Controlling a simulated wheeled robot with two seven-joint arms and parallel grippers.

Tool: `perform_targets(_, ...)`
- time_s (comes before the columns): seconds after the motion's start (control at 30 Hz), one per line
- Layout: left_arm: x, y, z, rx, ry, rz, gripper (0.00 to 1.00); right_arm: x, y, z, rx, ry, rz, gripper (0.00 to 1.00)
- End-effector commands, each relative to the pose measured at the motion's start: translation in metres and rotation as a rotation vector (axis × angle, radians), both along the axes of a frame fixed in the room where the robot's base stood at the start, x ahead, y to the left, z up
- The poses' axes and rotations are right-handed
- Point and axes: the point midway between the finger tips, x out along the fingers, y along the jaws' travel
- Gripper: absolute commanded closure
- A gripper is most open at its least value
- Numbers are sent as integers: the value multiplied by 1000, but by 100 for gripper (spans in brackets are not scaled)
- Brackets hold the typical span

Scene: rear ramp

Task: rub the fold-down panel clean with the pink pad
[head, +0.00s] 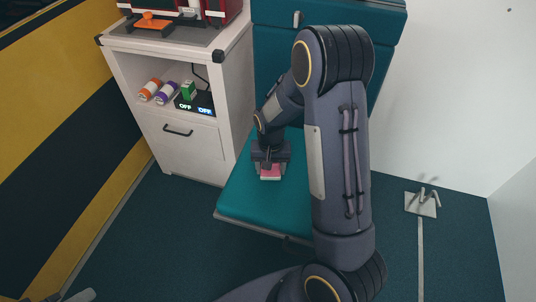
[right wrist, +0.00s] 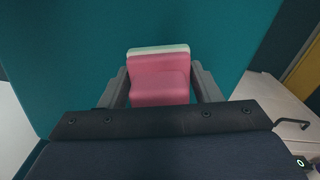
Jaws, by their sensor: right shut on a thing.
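The fold-down panel (head: 259,207) is a teal flat surface that juts out beside the white cabinet, with a teal upright back behind it. My right gripper (head: 270,165) is over the panel, shut on the pink pad (head: 270,172). The pad has a pale layer along one edge. In the right wrist view the pad (right wrist: 160,80) sits between the two grey fingers, with the teal surface (right wrist: 80,55) beyond it. I cannot tell for sure whether the pad touches the panel. My arm hides the panel's right part.
A white cabinet (head: 190,150) stands left of the panel, with orange and purple rolls (head: 150,90), a green box (head: 188,90) and a lit switch unit on its shelf. Orange and red items stand on top. A metal floor bracket (head: 421,203) lies right. The floor in front is clear.

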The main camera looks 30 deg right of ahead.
Motion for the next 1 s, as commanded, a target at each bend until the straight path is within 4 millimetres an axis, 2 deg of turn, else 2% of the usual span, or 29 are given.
perform_targets(0.1, 0, 0, 13, 0, 1, 0, 66, 1, -2, 15, 0, -2, -1, 68)
perform_targets(0.5, 0, 0, 38, 0, 1, 0, 66, 3, -8, 47, -1, -1, 1, 68)
perform_targets(1.0, 0, 0, 38, 0, 1, 0, 66, 3, -8, 47, -1, -1, 2, 68)
